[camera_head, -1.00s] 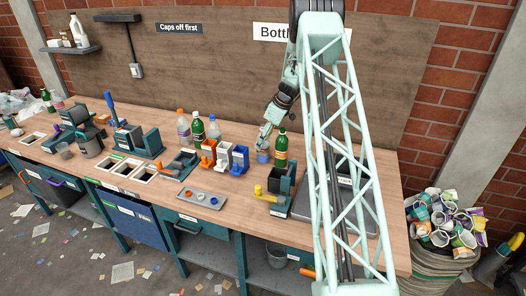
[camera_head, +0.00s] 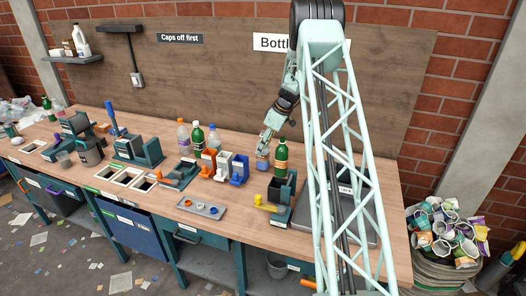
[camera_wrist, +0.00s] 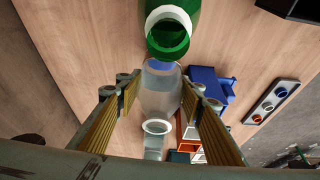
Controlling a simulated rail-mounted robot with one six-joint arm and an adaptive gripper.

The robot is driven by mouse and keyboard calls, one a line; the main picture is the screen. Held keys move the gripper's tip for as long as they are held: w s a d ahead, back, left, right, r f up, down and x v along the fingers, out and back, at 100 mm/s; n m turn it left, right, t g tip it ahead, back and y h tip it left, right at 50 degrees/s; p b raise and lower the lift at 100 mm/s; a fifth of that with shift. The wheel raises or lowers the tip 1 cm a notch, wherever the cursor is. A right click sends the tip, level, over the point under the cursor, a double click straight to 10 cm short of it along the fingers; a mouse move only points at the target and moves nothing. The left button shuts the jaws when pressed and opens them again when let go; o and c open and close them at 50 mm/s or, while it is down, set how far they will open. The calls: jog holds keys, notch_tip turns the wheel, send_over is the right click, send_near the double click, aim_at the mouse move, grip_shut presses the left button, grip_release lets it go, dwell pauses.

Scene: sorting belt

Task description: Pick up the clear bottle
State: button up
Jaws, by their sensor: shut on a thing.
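The clear bottle (camera_wrist: 159,95) is between the two yellow-padded fingers of my gripper (camera_wrist: 160,112) in the wrist view. My gripper is shut on it. Its open, uncapped mouth faces the camera, and its far end looks blue. In the head view my gripper (camera_head: 264,150) is over the bench, with the bluish lower part of the bottle (camera_head: 263,162) showing below it, just left of a green bottle. I cannot tell whether the bottle touches the bench.
The green bottle (camera_head: 281,157) stands close by; it also shows in the wrist view (camera_wrist: 170,32). Orange, white and blue holders (camera_head: 223,165) are to the left, with several bottles (camera_head: 197,137) behind them. A yellow-handled fixture (camera_head: 281,193) is in front. A cap tray (camera_head: 201,207) lies front left.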

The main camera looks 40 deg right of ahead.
aim_at(262, 132)
notch_tip(262, 132, up, 8)
jog(key=shift+r, duration=0.15)
dwell(0.3)
jog(key=shift+a, duration=0.1)
dwell(0.6)
jog(key=shift+w+a+r+m, duration=0.15)
jog(key=shift+a+r+m, duration=0.15)
jog(key=shift+a+r, duration=0.1)
jog(key=a+r+m+h, duration=0.1)
jog(key=a+r+m, duration=0.1)
jog(key=a, duration=0.4)
jog(key=a+r+m+h, duration=0.1)
jog(key=a+r+m, duration=0.15)
jog(key=a, duration=0.35)
jog(key=s+a+f+b, duration=0.2)
jog(key=s+a, duration=0.2)
jog(key=a, duration=0.6)
jog(key=s+a+f+b, duration=0.2)
jog(key=s+a+f, duration=0.1)
jog(key=a, duration=0.8)
jog(key=s+a+f+b, duration=0.2)
jog(key=s+a, duration=0.3)
jog(key=a, duration=0.6)
jog(key=shift+s+f+t, duration=0.15)
jog(key=shift+f+t, duration=0.15)
jog(key=shift+f, duration=0.3)
jog(key=shift+s, duration=0.15)
